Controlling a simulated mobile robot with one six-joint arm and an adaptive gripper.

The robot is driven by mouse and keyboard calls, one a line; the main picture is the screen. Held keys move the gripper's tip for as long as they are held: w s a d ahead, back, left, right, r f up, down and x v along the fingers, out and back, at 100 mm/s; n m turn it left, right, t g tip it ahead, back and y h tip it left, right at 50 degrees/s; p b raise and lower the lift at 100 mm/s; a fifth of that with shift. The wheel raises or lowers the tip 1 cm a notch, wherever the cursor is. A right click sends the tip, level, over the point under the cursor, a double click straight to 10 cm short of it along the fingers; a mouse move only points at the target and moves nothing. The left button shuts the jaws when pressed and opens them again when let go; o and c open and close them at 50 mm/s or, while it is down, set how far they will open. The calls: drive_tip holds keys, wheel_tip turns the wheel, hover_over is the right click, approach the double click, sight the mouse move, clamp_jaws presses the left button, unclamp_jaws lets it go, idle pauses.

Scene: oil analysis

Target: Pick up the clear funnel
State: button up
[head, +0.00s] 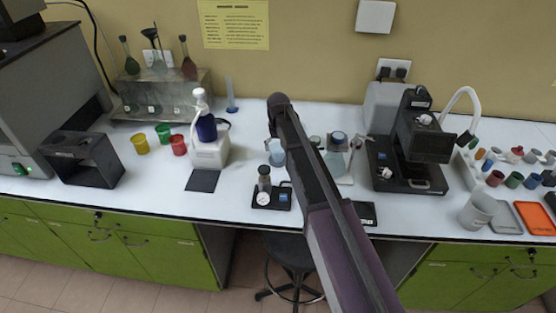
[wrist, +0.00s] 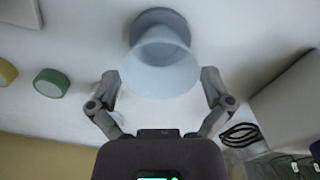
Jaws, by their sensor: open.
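A translucent pale-blue funnel-like vessel (wrist: 160,68) is at the top middle of the wrist view, its wide round mouth facing the camera. A darker grey round part (wrist: 155,20) shows behind it. My gripper (wrist: 160,85) is open, with one finger on each side of the mouth. I see gaps between the fingertips and the vessel; how far apart they are in depth I cannot tell. In the head view my arm hides the gripper. A pale-blue clear piece (head: 276,152) shows partly behind the arm; I cannot tell whether it is the same vessel.
The wrist view also shows a green round object (wrist: 51,83), a yellow one and a coiled black cable (wrist: 239,134). A white-blue dispenser (head: 208,150) stands left.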

drive_tip(key=shift+f+b, duration=1.35)
drive_tip(key=shift+f, duration=0.3)
drive_tip(key=c, duration=0.9)
